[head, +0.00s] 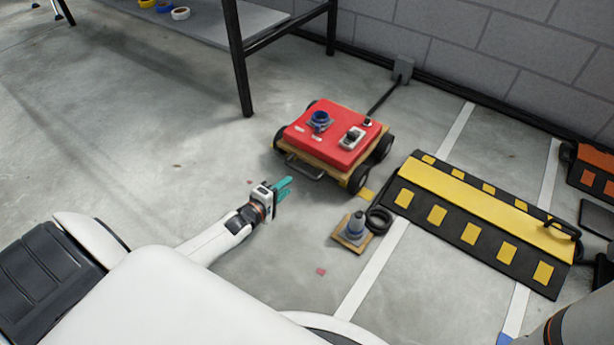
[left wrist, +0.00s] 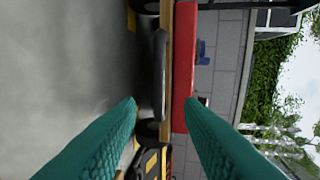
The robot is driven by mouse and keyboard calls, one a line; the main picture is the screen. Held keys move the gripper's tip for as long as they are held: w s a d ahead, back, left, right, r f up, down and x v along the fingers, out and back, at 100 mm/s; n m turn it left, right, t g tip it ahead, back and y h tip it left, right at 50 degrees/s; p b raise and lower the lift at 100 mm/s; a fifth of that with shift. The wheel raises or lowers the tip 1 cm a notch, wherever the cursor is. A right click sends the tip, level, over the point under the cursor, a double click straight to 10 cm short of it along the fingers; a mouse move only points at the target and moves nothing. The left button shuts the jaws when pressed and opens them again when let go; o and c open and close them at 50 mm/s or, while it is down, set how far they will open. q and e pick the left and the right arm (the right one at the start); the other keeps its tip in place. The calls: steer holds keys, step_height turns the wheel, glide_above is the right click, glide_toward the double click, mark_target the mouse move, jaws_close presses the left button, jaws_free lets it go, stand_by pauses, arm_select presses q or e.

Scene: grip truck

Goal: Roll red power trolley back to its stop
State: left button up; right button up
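The red power trolley (head: 335,135) stands on the floor on black wheels, with a wooden deck and a dark pull handle (head: 304,170) on its near side. In the left wrist view the handle (left wrist: 159,70) is a dark bar before the wooden edge and red top (left wrist: 183,70). My left gripper (head: 284,187) is open, its teal fingers pointing at the handle from the near left. In the left wrist view the handle lies ahead, between the fingertip lines; I see no grip on it. My right gripper is out of view. I cannot tell which thing is the stop.
A cable runs from the trolley to a grey wall box (head: 403,68). A wooden block with a grey cone (head: 356,228) stands near the right wheel beside a black ring (head: 379,220). A yellow-black ramp (head: 475,215) lies right. Floor left of the trolley is clear.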

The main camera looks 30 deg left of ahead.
mark_target(304, 171)
arm_select(q)
steer(key=b+x, duration=0.2)
steer(key=x, duration=0.2)
steer(key=b+x, duration=0.3)
steer(key=x, duration=0.2)
steer(key=shift+f+b, duration=0.25)
steer(key=shift+b, duration=0.1)
steer(key=shift+w, duration=0.45)
steer(key=shift+r, duration=0.1)
jaws_close()
